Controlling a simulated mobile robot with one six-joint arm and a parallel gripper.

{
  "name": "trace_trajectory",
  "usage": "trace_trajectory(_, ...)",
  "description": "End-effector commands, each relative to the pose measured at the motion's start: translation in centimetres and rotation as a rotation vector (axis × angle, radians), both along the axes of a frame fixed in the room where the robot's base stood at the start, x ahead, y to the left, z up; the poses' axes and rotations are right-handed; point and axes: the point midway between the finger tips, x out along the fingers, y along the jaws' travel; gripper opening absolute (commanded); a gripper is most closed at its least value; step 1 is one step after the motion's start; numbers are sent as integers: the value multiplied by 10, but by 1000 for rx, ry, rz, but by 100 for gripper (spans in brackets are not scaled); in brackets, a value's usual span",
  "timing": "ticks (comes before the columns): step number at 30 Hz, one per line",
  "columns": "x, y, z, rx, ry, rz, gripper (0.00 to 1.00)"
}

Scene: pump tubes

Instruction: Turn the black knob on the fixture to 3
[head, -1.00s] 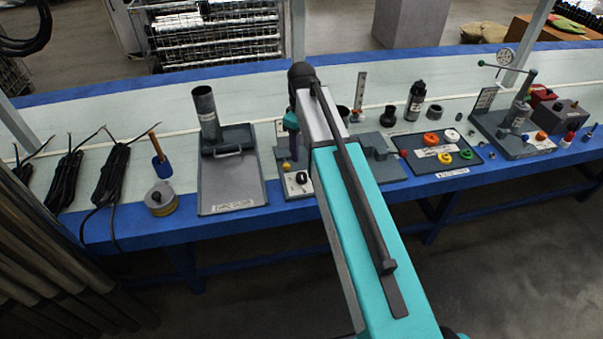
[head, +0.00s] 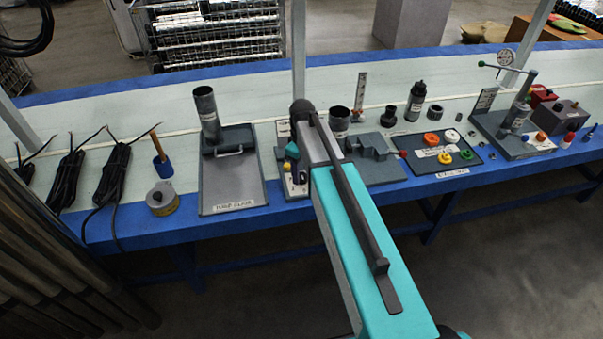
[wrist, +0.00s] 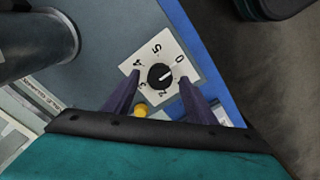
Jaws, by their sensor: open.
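In the wrist view the black knob (wrist: 160,76) sits on a white, numbered dial plate (wrist: 182,53). Its white mark points right and slightly up, roughly toward the 0. The 5 and 4 are at the plate's upper and left side, the 3 at lower left and the 2 at the bottom. My gripper (wrist: 159,82) is open, with one dark finger on each side of the knob. I cannot tell whether either finger touches it. In the head view my arm hides much of the fixture (head: 374,166); the plate's white edge (head: 291,186) shows.
A yellow button (wrist: 140,110) is close by the left finger. A grey cylinder (wrist: 35,45) stands at upper left in the wrist view. In the head view a grey tray (head: 234,185) is left of the fixture and a board with coloured rings (head: 410,160) is right.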

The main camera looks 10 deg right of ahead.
Motion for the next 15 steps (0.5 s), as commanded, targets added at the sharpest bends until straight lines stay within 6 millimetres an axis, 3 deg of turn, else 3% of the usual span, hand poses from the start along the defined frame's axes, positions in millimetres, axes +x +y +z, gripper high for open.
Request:
trace_trajectory(6,0,0,-12,0,1,-1,51)
trace_trajectory(15,0,-1,-13,0,0,-1,51)
